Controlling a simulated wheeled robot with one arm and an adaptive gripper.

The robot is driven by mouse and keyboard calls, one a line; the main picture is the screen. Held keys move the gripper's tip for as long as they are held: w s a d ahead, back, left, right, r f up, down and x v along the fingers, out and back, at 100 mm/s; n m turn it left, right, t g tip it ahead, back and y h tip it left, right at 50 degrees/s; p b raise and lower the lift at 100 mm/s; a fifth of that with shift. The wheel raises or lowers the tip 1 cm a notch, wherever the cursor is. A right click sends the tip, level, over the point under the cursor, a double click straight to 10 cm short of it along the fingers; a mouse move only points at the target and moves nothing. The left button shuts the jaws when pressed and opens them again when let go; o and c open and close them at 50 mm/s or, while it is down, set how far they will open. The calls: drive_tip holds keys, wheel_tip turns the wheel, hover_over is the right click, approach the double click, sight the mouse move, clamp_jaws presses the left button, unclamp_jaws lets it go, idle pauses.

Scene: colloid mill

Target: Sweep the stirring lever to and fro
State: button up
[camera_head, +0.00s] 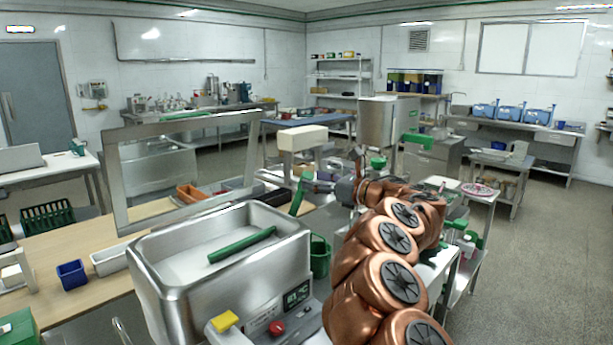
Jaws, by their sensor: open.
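A green bar (242,244) lies slanted in the steel tank (150,277), over its pale inside; it looks like the stirring lever, though I cannot be sure. A second green handle-like piece (300,190) stands tilted behind the tank's back right corner. My gripper (318,186) is beside that green piece, to its right, at the end of my copper arm. It is open. It is small in the picture, and I cannot tell whether it touches the green piece. It is well apart from the bar in the tank.
A control panel with a red knob (277,328) and a yellow block (224,321) is at the tank's front. A metal frame (122,190) stands behind it. A blue bin (71,273) is on the wooden table at left. Open floor (545,270) lies at right.

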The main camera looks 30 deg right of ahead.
sight(306, 178)
drive_tip(key=shift+p+x, duration=0.4)
drive_tip(key=shift+x, duration=1.4)
drive_tip(key=shift+c, duration=0.4)
clamp_jaws()
